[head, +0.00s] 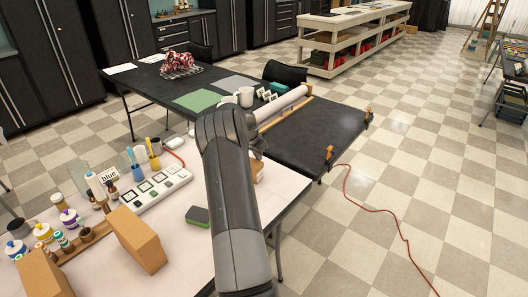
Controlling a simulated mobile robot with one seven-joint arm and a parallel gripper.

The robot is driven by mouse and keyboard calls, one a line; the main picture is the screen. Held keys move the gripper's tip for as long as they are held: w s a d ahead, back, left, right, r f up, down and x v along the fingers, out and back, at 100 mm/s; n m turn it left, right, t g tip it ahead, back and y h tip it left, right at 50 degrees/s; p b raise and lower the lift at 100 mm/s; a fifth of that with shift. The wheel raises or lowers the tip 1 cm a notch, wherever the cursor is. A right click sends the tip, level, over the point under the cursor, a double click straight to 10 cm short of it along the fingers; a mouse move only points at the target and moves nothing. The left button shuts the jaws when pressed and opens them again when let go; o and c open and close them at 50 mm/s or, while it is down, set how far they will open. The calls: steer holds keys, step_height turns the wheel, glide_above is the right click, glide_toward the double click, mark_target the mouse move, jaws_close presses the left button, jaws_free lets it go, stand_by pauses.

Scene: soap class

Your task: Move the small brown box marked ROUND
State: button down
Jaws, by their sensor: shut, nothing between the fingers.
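My arm rises through the middle of the head view, and a small dark part of my gripper (259,148) shows just right of it; the fingertips are mostly hidden. It is shut and empty. Just below it, a small tan-brown object (258,172) shows partly behind my arm on the white table; I cannot tell its full shape. A brown box (137,238) stands on the white table left of my arm. Another brown box (43,277) is at the lower left, cut by the frame edge. I can read no ROUND mark on any of them.
A black table (330,138) with a roll stands behind. A red cord (375,208) lies on the floor.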

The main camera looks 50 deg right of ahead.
steer(key=a, duration=1.4)
steer(key=shift+a, duration=0.4)
step_height(320, 180, up, 9)
steer(key=shift+d+r, duration=0.2)
steer(key=shift+d, duration=0.15)
